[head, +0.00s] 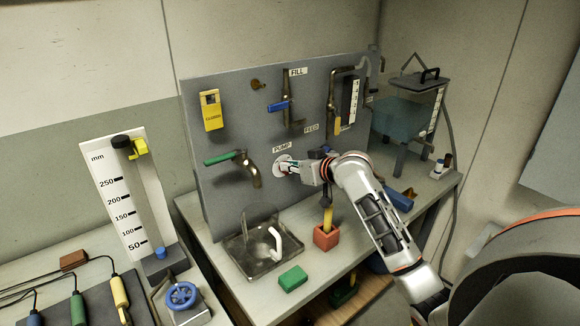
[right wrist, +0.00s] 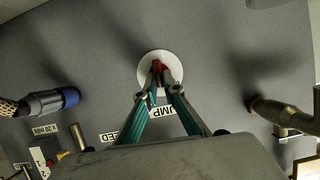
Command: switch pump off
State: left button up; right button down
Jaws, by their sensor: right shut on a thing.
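The pump switch is a red knob (right wrist: 157,66) on a round white plate (right wrist: 147,61), set in the grey panel (head: 230,85) beside the PUMP label (head: 282,148). The white plate also shows in the head view (head: 281,161). My right gripper (right wrist: 158,77) is shut on the red knob, one finger on each side of it. In the head view my right gripper (head: 290,166) reaches the panel from the right and hides the knob. The knob's exact setting cannot be told. My left gripper is not in view.
A brass tap with a green handle (head: 220,157) is left of the switch. A blue-handled FILL valve (head: 277,106) is above. Below are a clear basin (head: 250,262), a green block (head: 293,278) and a red holder (head: 326,238). A tank (head: 398,115) stands right.

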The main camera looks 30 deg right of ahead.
jog(key=shift+a+f+n+t+h, duration=0.15)
jog(key=shift+a+n+h, duration=0.1)
jog(key=shift+n+h, duration=0.65)
jog(key=shift+a+n+t+h, duration=0.2)
jog(key=shift+n+h, duration=0.3)
jog(key=shift+n, duration=0.75)
jog(key=shift+a+f+n+t+h, duration=0.15)
jog(key=shift+a+n+h, duration=0.1)
jog(key=shift+n+h, duration=0.65)
jog(key=shift+r, duration=0.1)
jog(key=shift+n, duration=0.25)
jog(key=c, duration=2.2)
grip_release()
jog(key=shift+o, duration=0.2)
jog(key=shift+s, duration=0.1)
jog(key=v, duration=1.2)
